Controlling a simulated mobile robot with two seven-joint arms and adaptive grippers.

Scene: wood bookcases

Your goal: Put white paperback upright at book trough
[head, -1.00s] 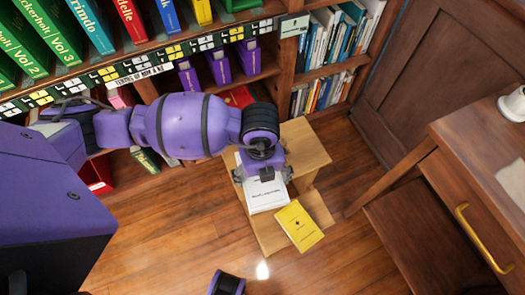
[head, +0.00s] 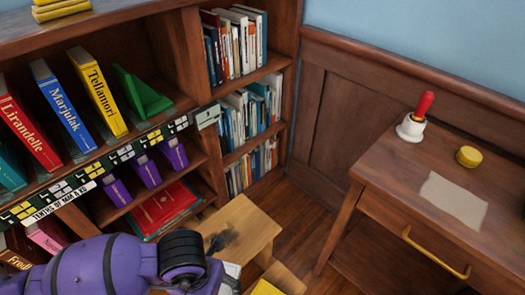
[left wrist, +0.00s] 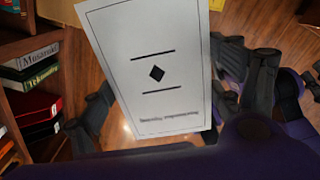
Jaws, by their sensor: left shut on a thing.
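My left gripper (left wrist: 168,100) is shut on the white paperback (left wrist: 150,65), one dark finger at each side of it. The paperback's cover, with a black diamond and two lines, faces the left wrist camera, and bare floor shows around it. In the head view only a pale sliver of the paperback (head: 232,270) shows at the bottom, beside my purple left arm, which hides most of the gripper. I cannot pick out a separate book trough in these views.
A wooden step stool (head: 243,222) stands right of my arm, with a yellow book (head: 266,288) at the bottom edge.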

